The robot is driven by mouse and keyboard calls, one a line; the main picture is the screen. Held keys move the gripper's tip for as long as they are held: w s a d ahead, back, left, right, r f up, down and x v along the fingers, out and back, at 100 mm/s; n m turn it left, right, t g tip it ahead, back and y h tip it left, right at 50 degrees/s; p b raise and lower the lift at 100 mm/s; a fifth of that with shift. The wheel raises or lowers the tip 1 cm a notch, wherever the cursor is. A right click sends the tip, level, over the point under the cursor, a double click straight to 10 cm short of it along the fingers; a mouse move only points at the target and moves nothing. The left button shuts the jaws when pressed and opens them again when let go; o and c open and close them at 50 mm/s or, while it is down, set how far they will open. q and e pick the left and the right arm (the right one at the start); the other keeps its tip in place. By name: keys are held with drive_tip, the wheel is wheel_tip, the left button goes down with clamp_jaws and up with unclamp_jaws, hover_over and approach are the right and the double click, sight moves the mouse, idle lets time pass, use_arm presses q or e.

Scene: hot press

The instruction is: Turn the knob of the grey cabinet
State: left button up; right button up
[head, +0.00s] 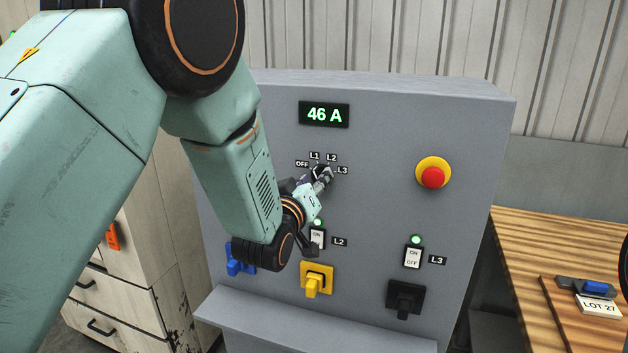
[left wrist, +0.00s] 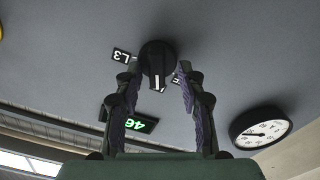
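The grey cabinet (head: 370,110) stands in front of me, with a rotary knob on its face below the green "46 A" display (head: 324,114). Labels OFF, L1, L2 and L3 surround the knob. My left gripper (head: 321,177) is at the knob and largely hides it in the head view. In the left wrist view the round black knob (left wrist: 156,58) lies between and just beyond the two spread fingertips. Its ridge shows a light line. The gripper looks open; contact with the knob cannot be told. My right gripper is not in view.
Below the knob are blue (head: 240,259), yellow (head: 316,279) and black (head: 405,298) plugs or handles, and ON/OFF switches with green lights. A red emergency button (head: 433,174) sits at right. A wooden table (head: 535,240) stands right. A wall clock (left wrist: 262,128) shows in the wrist view.

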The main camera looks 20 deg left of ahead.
use_arm(q)
drive_tip(key=shift+d+r, duration=0.1)
drive_tip(key=shift+d, duration=0.25)
drive_tip(key=c, duration=0.4)
drive_tip(key=shift+a, duration=0.3)
clamp_jaws()
drive_tip(key=shift+d, duration=0.15)
